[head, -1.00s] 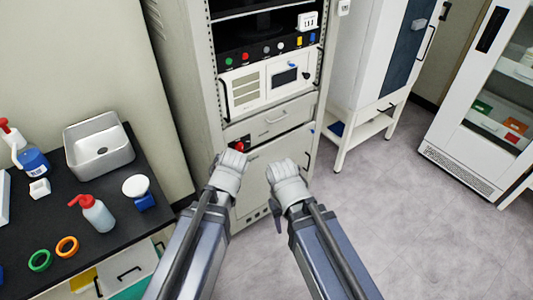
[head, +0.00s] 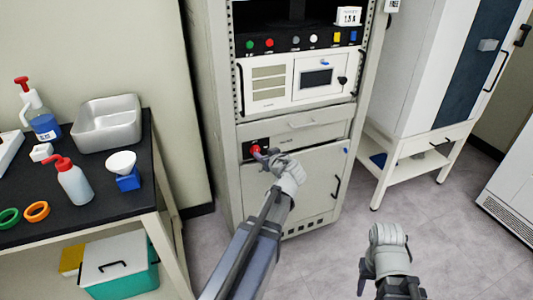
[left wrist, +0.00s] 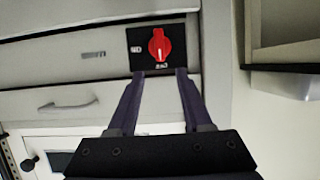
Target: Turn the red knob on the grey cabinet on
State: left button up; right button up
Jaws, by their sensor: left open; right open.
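The red knob (head: 255,149) sits on a small black plate on the front of the grey cabinet (head: 228,170), below a drawer. In the left wrist view the knob (left wrist: 160,46) has a white mark and stands upright on the plate, with small pale lettering to its left and below it. My left gripper (head: 264,157) is at the knob in the head view. In the left wrist view its open fingers (left wrist: 160,73) reach toward the plate, one either side of the knob's lower end; I cannot tell whether they touch it. My right gripper (head: 362,278) is open, low and away from the cabinet.
A dark table (head: 100,200) at left holds a metal basin (head: 107,122), bottles and coloured rings. A white cabinet on a stand (head: 405,90) is at right. The floor (head: 330,255) in front is clear.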

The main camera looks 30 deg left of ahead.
aim_at(257, 149)
pick_arm(q)
jog(key=b+x, duration=0.3)
jog(key=x, duration=0.5)
jog(key=shift+d, duration=0.1)
jog(key=shift+s, duration=0.1)
grip_shut()
dwell(0.4)
